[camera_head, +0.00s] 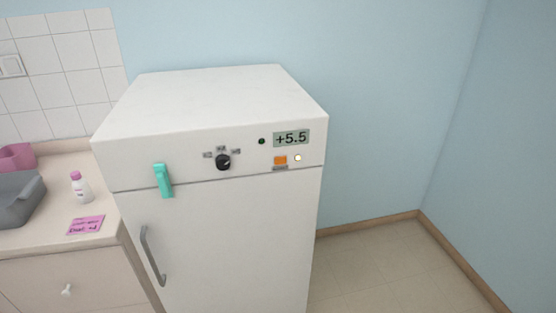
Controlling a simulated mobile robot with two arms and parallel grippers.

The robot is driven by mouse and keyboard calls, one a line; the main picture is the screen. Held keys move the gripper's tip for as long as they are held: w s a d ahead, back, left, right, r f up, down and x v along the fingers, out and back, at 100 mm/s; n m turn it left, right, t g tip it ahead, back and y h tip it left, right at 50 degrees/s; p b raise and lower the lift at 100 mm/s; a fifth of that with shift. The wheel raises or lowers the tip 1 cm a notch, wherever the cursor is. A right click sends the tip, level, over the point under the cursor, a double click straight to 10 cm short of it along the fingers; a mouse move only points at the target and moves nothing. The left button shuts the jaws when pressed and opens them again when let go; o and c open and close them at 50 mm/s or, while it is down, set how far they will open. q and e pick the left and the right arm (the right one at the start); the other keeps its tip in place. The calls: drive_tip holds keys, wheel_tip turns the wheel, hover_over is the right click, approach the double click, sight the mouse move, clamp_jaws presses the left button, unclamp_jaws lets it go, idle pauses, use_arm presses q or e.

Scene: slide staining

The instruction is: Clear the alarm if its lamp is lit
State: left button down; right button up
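A white cabinet, like a fridge or incubator (220,245), stands in the middle with its door shut. Its panel has a display (291,138) reading +5.5. An orange button (280,160) sits below the display, with a small label under it too small to read. A round lamp (298,158) just right of the button looks bright, whitish-yellow, and appears lit. A small dark green lamp (262,141) left of the display looks unlit. A black knob (223,162) has small labels around it. Neither of my grippers shows.
A teal latch (163,180) and a grey handle (152,256) are on the cabinet front. The floor at right is clear.

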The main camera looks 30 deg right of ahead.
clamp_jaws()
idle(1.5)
